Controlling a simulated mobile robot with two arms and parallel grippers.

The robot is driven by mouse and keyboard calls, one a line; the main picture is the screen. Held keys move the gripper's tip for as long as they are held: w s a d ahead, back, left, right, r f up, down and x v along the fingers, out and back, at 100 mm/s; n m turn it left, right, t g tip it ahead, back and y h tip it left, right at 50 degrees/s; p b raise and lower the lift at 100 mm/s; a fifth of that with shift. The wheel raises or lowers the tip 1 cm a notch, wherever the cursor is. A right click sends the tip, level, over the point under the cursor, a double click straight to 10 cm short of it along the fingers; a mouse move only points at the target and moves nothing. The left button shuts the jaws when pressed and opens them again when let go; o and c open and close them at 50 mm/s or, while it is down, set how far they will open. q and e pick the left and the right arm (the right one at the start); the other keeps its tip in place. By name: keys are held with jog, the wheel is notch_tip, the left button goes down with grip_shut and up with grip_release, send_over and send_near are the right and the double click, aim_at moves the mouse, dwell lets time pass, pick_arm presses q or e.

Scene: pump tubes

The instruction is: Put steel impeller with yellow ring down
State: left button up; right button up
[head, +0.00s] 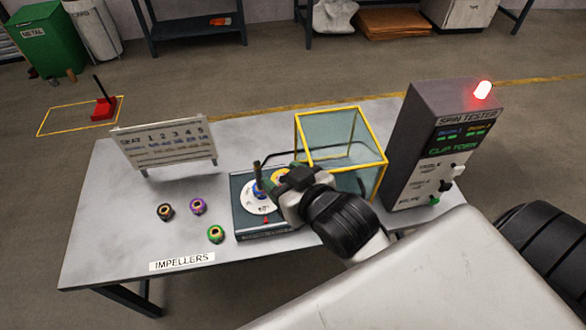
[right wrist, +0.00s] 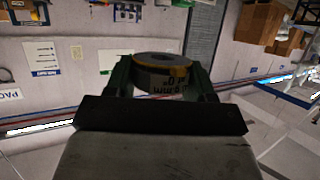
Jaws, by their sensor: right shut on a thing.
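My right gripper (right wrist: 162,80) is shut on the steel impeller with the yellow ring (right wrist: 162,72), which sits between its two fingers in the right wrist view. In the head view a yellow part of the impeller (head: 280,175) shows beside my right gripper (head: 292,178), above the spin tester's base (head: 240,205). The base carries a white disc (head: 255,203) with an upright dark post. I cannot tell whether the impeller touches anything below it. My left gripper is not in view.
A yellow-framed clear guard (head: 345,140) and the spin tester cabinet (head: 425,150) with a lit red lamp are at right.

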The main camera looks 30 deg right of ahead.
jog(key=w+a+r+n+g+y, duration=0.3)
jog(key=a+r+n+y, duration=0.3)
jog(key=a+r, duration=0.3)
jog(key=w+a+f+n+g+y, duration=0.2)
jog(key=f+n+g+y, duration=0.3)
jog(key=n+g, duration=0.4)
jog(key=shift+w+f, duration=0.65)
